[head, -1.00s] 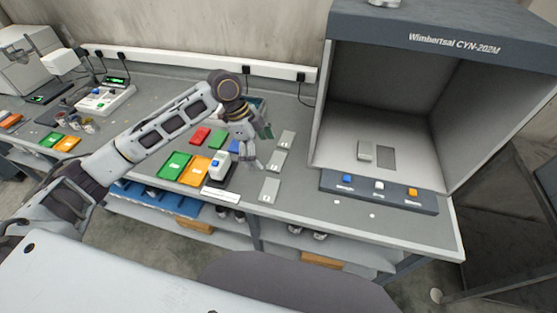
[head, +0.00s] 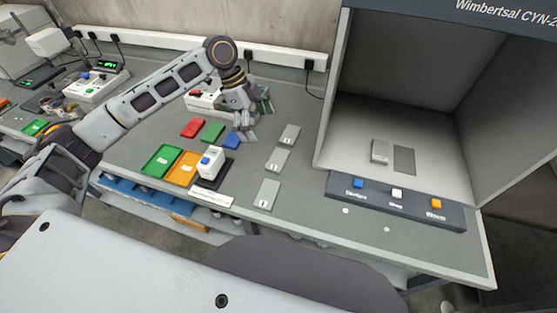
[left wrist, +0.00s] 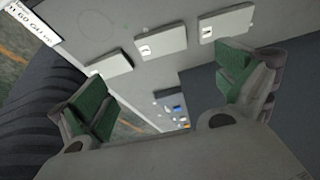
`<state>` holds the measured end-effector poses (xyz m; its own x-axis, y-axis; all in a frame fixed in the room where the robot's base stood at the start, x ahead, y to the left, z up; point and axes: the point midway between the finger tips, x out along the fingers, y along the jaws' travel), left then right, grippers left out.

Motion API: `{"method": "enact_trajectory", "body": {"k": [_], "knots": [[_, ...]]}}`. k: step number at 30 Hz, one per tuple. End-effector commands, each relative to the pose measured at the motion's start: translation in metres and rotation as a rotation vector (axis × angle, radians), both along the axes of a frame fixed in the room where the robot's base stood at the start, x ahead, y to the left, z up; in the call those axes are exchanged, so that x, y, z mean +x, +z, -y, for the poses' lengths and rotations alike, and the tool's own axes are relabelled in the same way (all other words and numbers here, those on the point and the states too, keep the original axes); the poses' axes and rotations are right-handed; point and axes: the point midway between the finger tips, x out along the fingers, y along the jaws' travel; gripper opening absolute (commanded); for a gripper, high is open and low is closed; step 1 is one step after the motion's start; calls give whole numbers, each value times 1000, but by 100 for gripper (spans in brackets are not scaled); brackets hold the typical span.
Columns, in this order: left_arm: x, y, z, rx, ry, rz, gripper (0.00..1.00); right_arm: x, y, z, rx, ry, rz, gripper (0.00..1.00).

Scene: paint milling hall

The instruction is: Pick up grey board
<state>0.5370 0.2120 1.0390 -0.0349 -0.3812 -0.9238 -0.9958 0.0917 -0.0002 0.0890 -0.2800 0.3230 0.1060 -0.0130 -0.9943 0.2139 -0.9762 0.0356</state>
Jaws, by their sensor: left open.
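Three light grey boards lie in a column on the grey bench in the head view: far (head: 289,135), middle (head: 278,160) and near (head: 268,194). They also show in the left wrist view, one at left (left wrist: 110,66), one in the middle (left wrist: 160,42) and one at right (left wrist: 227,23). Small white labels mark them. A further grey board (head: 380,150) is inside the booth beside a dark rectangle. My left gripper (head: 252,122) is open and empty above the bench, left of the far board. Its green-padded fingers (left wrist: 163,95) are spread wide in the wrist view. My right gripper is out of view.
Left of the boards are red (head: 192,128), green (head: 213,132) and blue (head: 232,140) panels, green (head: 161,161) and orange (head: 183,167) trays and a small white device (head: 210,161). The booth (head: 330,120) and its button panel (head: 397,201) stand at right.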

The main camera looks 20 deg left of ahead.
Motion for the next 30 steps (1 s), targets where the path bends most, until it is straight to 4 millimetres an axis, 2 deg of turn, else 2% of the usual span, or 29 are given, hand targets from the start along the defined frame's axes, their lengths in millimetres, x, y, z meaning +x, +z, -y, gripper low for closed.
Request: {"method": "enact_trajectory", "body": {"k": [6,11,24,30], "knots": [[0,-1,0,0,0,0,100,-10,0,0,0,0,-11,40],[0,-9,4,0,1,-1,100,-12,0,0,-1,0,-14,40],[-2,-59,25,0,0,-1,100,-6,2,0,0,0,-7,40],[-2,-76,32,0,0,0,100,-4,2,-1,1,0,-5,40]]}}
